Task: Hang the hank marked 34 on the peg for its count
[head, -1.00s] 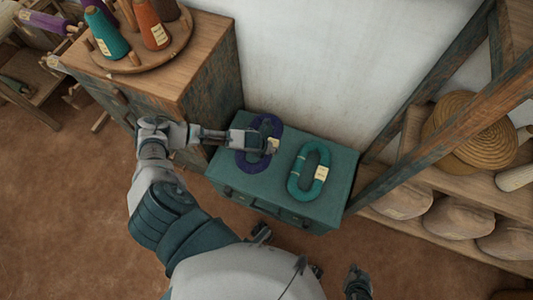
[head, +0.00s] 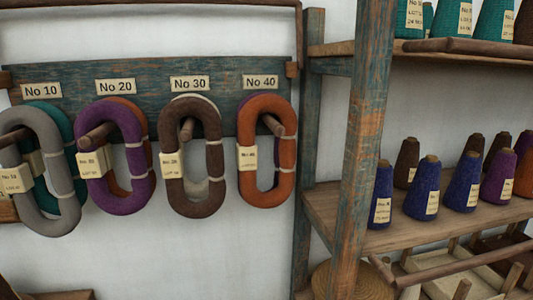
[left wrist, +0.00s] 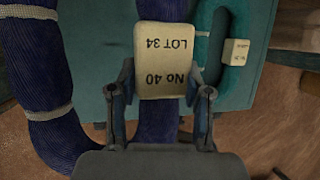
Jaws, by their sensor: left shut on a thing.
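In the left wrist view my left gripper (left wrist: 162,100) is shut on a dark blue-purple hank (left wrist: 50,80) with pale ties. Its cream tag (left wrist: 165,60), upside down there, reads No 40, LOT 34. Whether the hank touches the teal cabinet below is unclear. In the head view the No 40 label (head: 261,82) is rightmost on the peg board (head: 222,92). Its wooden peg (head: 273,125) holds an orange hank (head: 287,165), with some purple behind. The peg tip shows inside the orange loop. My right gripper is out of view.
Pegs under No 10 (head: 41,90), No 20 (head: 115,86) and No 30 (head: 189,83) also carry hanks. A post (head: 365,130) and shelves of yarn cones (head: 425,190) stand right of the board. A teal hank (left wrist: 240,92) lies on the cabinet (left wrist: 100,18).

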